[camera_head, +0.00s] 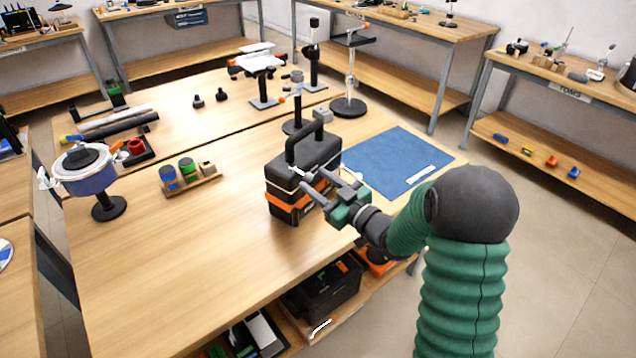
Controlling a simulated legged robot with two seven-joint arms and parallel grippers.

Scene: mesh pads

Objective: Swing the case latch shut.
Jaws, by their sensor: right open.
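A black case (283,176) with an orange band and a black top handle stands upright on the wooden table, near the table's front right edge. My right gripper (300,179) reaches in from the right in front of the case. Its two fingers are apart and point at the case's front right side, with nothing seen between them. I cannot tell whether the fingers touch the case. The latch is not clearly made out; the gripper covers part of that side. My left gripper is not in view.
A blue mat (398,158) lies right of the case. A small block holder (191,184) and a round blue pot on a stand (86,172) are to the left. Several stands (348,107) rise behind the case. The table front left of the case is clear.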

